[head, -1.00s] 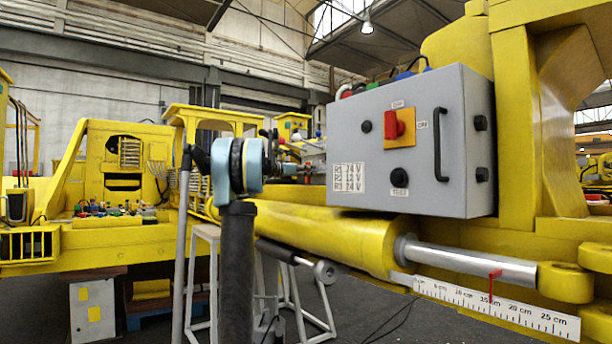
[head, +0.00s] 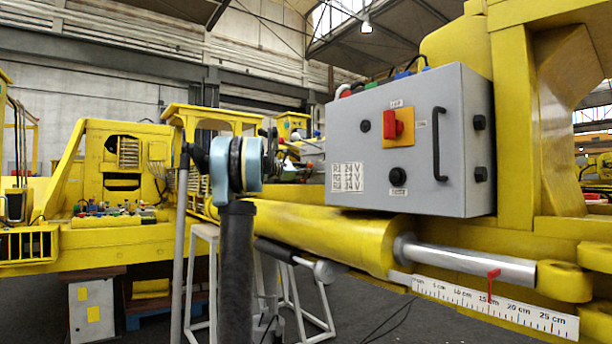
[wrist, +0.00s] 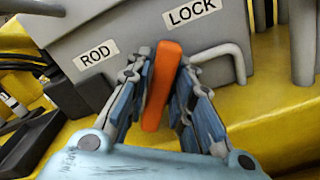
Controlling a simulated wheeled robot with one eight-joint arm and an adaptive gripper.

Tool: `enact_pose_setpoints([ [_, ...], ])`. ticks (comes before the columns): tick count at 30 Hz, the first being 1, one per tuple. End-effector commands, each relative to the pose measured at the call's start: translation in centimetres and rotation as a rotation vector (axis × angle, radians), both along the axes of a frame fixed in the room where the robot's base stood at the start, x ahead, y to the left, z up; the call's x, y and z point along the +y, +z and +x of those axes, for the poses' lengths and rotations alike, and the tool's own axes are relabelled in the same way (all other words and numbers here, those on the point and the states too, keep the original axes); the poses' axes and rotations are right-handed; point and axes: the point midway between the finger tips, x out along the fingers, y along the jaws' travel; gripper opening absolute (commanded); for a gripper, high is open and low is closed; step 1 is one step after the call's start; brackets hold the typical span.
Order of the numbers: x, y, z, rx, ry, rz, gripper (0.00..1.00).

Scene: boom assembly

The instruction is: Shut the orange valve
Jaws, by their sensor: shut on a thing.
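The orange valve (wrist: 161,88) shows in the wrist view as a long, slightly tilted handle in front of a grey box. My gripper (wrist: 162,65) has a blue-grey finger on each side of the handle and is shut on it. The handle's upper end reaches just above the fingertips. A "ROD" label (wrist: 95,56) is to its left and a "LOCK" label (wrist: 192,11) to its upper right. In the head view the valve cannot be made out, and my arm covers much of that area.
A grey control box (head: 455,150) with a red switch (head: 393,127) stands at the right, above a yellow cylinder (head: 320,230). A ruler (head: 495,305) runs below the rod. In the wrist view a bent grey handle (wrist: 222,55) is close right of my fingers.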

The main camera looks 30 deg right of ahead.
Motion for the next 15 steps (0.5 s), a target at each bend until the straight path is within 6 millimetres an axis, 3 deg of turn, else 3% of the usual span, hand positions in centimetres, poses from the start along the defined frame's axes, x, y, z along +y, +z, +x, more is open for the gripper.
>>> enact_pose_setpoints([
  [15,0.15,-0.49,-0.12,-0.488,0.004,0.042,0.00],
])
